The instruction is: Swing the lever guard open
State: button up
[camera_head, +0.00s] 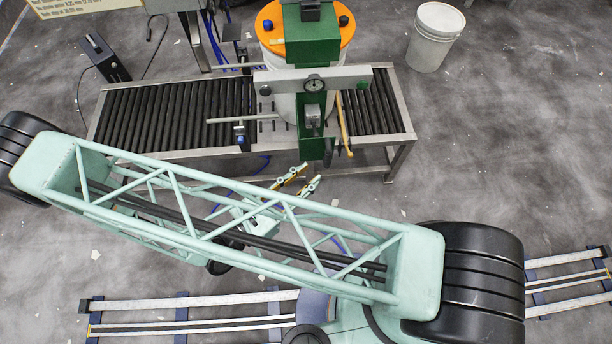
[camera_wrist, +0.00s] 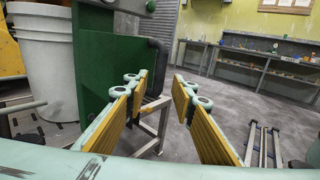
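The green press (camera_head: 310,60) stands over the roller conveyor, and its green body (camera_wrist: 100,65) fills the left of the wrist view. A yellow bar (camera_head: 343,125) hangs at the press's right side in the head view. A black bent bar (camera_wrist: 158,62) shows at the press's edge in the wrist view, and a black grip (camera_head: 328,152) shows low at its front. I cannot tell which part is the lever guard. My gripper (camera_head: 303,180) is in front of the press, apart from it. Its yellow-padded fingers (camera_wrist: 158,90) are spread, with nothing between them.
A white pail with an orange lid (camera_head: 272,38) stands on the conveyor (camera_head: 165,118) under the press. Another white pail (camera_head: 435,38) stands on the floor at upper right. A shelf bench (camera_wrist: 265,65) stands along the far wall. The floor right of the conveyor is mostly clear.

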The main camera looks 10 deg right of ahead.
aim_at(325, 161)
jog(key=shift+w+d, duration=0.1)
jog(key=shift+d, duration=0.05)
jog(key=shift+p+x, duration=0.35)
jog(key=shift+x, duration=3.35)
jog(key=c, duration=0.7)
